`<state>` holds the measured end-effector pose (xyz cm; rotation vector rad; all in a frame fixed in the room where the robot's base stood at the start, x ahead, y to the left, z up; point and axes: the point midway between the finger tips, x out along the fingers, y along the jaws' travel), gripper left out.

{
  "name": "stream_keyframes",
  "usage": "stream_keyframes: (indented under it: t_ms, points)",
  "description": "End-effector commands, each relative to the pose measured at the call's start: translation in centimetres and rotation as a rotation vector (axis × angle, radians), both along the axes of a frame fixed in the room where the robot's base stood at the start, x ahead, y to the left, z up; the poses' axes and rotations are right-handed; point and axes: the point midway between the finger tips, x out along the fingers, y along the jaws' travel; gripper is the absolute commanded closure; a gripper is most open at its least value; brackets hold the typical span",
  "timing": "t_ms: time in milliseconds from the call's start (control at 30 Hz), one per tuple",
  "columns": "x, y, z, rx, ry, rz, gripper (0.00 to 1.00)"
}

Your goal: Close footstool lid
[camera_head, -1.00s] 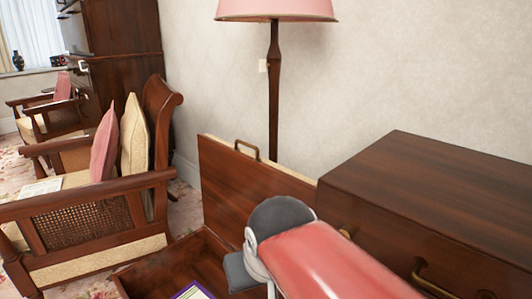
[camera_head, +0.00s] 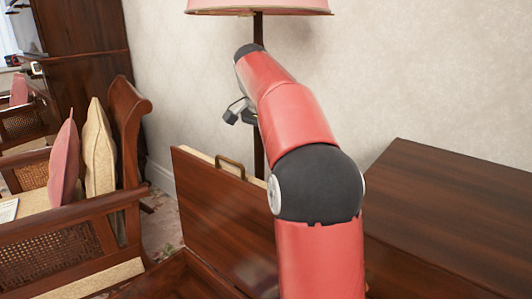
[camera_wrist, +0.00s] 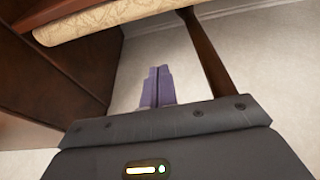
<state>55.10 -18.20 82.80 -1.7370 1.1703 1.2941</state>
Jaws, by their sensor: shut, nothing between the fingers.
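The footstool lid (camera_head: 215,215) stands open and upright, its wooden inner face toward me and a cream padded edge along its top. A brass handle (camera_head: 230,163) sits at its upper edge. The open footstool box (camera_head: 178,282) lies below it, partly cut off by the frame. My gripper (camera_head: 238,111) is small in the head view, above the lid's top edge and apart from it. In the wrist view my purple fingers (camera_wrist: 156,86) are together and empty, pointing toward the wall. The cream padding (camera_wrist: 100,22) shows above them there.
A floor lamp (camera_head: 258,100) stands behind the lid, and its post (camera_wrist: 203,50) is right of my fingers in the wrist view. A wooden cabinet (camera_head: 455,210) is at right. An armchair (camera_head: 65,235) with cushions is at left. The wall is behind.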

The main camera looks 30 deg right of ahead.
Motion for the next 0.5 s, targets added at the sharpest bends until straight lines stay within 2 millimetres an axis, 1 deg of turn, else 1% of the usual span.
stream_keyframes:
  t_ms: [33,400,433,467,500]
  points:
    - [0.0,-0.2,-1.1,0.001,0.003,-0.001,1.00]
    - [0.8,-2.3,-8.5,0.000,0.002,0.001,1.00]
    - [0.9,-2.4,-9.0,0.001,0.002,0.002,1.00]
    - [0.6,-1.6,-8.5,0.000,-0.003,0.006,1.00]
    - [0.4,-0.9,-8.4,0.000,-0.002,0.007,1.00]
